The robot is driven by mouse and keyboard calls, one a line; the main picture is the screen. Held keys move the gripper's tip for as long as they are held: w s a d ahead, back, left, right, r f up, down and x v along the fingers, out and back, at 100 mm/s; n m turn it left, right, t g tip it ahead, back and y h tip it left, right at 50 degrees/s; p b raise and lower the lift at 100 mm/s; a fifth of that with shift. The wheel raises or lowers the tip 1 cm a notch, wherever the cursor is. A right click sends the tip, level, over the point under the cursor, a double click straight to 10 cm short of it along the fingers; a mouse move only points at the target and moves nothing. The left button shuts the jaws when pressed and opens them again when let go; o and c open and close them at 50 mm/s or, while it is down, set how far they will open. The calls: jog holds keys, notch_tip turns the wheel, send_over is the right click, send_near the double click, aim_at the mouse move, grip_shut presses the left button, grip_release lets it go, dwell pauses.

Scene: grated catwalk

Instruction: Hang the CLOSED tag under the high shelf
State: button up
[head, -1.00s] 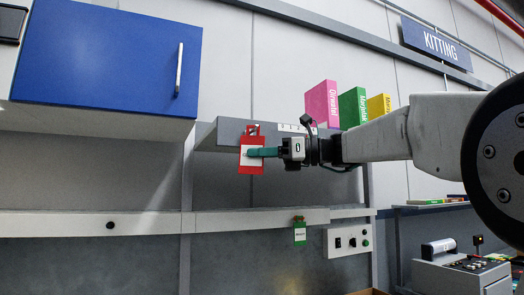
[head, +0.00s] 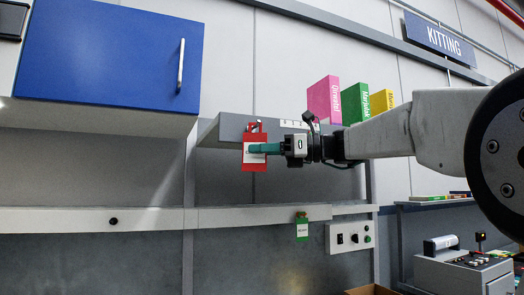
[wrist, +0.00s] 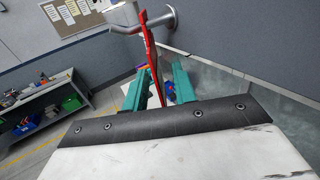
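The red CLOSED tag (head: 254,164), with a white label, hangs upright at the front edge of the grey high shelf (head: 228,131). In the wrist view the tag (wrist: 152,62) shows edge-on, and its top meets a grey metal bar with a round end (wrist: 150,24). The tag's top appears to be around this bar. My gripper (head: 256,149) is at the tag, one teal finger covering part of its label. In the wrist view my gripper (wrist: 161,70) has its fingers apart, with the tag between them and a gap on the right.
A blue cabinet (head: 105,55) is at the upper left. Pink (head: 324,100), green (head: 355,104) and yellow (head: 381,102) binders stand on the shelf. A green tag (head: 302,231) hangs on the lower rail. A switch box (head: 349,237) sits right of it.

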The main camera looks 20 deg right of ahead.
jog(key=shift+d, duration=0.1)
jog(key=v, duration=0.7)
jog(key=shift+s+d, duration=0.2)
jog(key=shift+d, duration=0.1)
jog(key=s+a+f+n+g+h, duration=0.1)
jog(key=s+f+n+g+h, duration=0.2)
jog(key=f, duration=0.7)
jog(key=s+a+f+n+h, duration=0.1)
jog(key=f+n+h, duration=0.35)
jog(key=f, duration=0.65)
jog(key=s+a+f+n+g+h, duration=0.1)
jog(key=s+f+n+h, duration=0.3)
jog(key=s+f+n, duration=0.4)
jog(key=s+a+f+n+g+h, duration=0.2)
jog(key=s+f+n, duration=0.6)
jog(key=s+f, duration=0.5)
jog(key=shift+s+a+f+g+h, duration=0.25)
jog(key=shift+s+f+g+h, duration=0.1)
jog(key=shift+s+g+h, duration=0.7)
